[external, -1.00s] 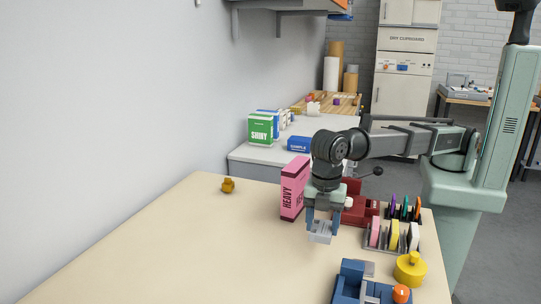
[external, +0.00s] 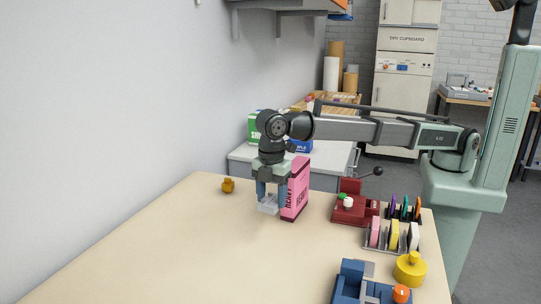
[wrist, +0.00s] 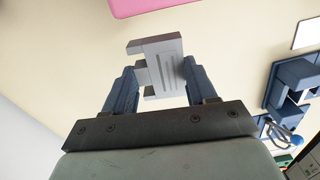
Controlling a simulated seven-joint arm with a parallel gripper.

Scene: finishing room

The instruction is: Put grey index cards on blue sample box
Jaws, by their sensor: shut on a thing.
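My gripper (external: 270,203) is shut on a small grey block-like item, which I take as the grey index cards (external: 267,206). It holds them over the pale table, at the left side of the pink box. In the wrist view the grey index cards (wrist: 165,70) sit between the two blue fingers of my gripper (wrist: 158,80), with grooves on their face. The blue sample box (external: 304,146) lies on the grey cabinet behind the table. My arm hides much of it.
The pink box (external: 296,187) stands upright just right of my gripper. A green box (external: 254,124) is on the grey cabinet (external: 335,159). A red device (external: 353,207), card racks (external: 393,236), a yellow knobbed weight (external: 411,269) and a blue fixture (external: 352,280) fill the right.

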